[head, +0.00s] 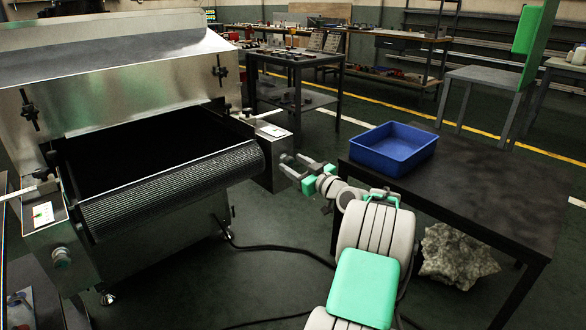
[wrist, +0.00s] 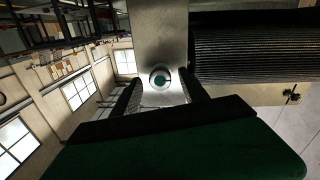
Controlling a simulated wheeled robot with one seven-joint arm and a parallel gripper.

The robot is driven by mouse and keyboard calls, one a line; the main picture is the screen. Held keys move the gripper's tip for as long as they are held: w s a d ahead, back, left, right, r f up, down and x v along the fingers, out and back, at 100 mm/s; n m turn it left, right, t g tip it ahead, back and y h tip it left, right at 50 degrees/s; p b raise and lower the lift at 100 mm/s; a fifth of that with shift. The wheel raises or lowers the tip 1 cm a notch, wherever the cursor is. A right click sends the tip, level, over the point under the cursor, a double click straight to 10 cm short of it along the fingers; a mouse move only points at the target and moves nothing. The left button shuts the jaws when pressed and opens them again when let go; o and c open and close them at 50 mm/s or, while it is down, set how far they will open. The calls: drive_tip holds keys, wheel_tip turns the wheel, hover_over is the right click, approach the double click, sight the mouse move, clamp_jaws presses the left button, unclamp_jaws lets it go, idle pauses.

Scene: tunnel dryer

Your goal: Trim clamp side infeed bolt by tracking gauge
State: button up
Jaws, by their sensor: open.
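The tunnel dryer's mesh belt (head: 175,190) comes out of the steel housing at left. At its right end, a steel side block (head: 264,166) carries a pale gauge plate (head: 272,130) on top. In the wrist view a round bolt (wrist: 160,79) with a ring and a dark green centre sits on the block's face. My gripper (head: 288,166) is open in front of this block; in the wrist view its two fingers (wrist: 160,84) lie either side of the bolt, with no grip on it visible. The gauge reading is too small to tell.
A second gauge plate (head: 43,214) and knob (head: 62,257) are at the belt's left end. A dark table (head: 480,190) with a blue bin (head: 393,149) stands right of my arm. A grey rock-like lump (head: 458,254) lies under it. A black cable (head: 270,249) crosses the floor.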

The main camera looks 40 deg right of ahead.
drive_tip(key=shift+w, duration=0.45)
clamp_jaws()
idle(0.3)
